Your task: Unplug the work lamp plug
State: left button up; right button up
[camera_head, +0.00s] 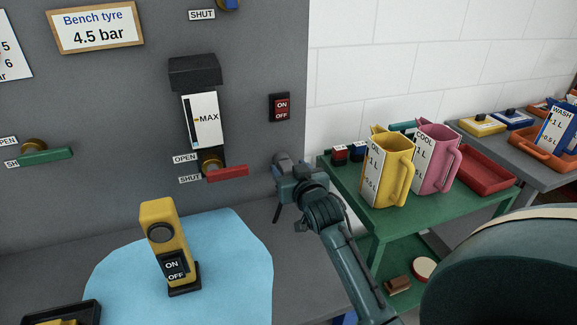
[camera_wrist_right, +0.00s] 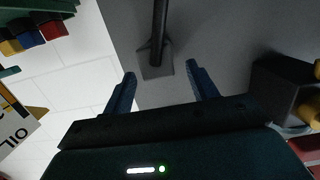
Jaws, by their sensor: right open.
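The yellow work lamp (camera_head: 163,240), with an ON/OFF switch on its front, stands upright on a blue mat (camera_head: 240,265). My right gripper (camera_head: 283,180) is in front of the grey panel, right of the lamp and below the red ON/OFF wall switch (camera_head: 280,107). The right wrist view shows its two fingers (camera_wrist_right: 163,90) apart with nothing held. Ahead of the gap there is a dark grey block with a black stem (camera_wrist_right: 157,62), which looks like a plug with its cable; I cannot tell for certain. In the head view the gripper hides most of that spot. My left gripper is not in view.
A red valve handle (camera_head: 227,173) under the MAX gauge is left of the gripper. A green table (camera_head: 350,190) at right holds a yellow jug (camera_head: 385,172) and a pink jug (camera_head: 437,155). A dark box (camera_wrist_right: 283,92) lies close right of the fingers in the wrist view.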

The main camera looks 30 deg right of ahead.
jog(key=shift+x, duration=0.85)
jog(key=c, duration=1.1)
jog(key=o, duration=0.4)
grip_shut()
jog(key=shift+s+a+p, duration=0.15)
jog(key=shift+s+p, duration=0.4)
jog(key=shift+s, duration=0.1)
grip_release()
grip_shut()
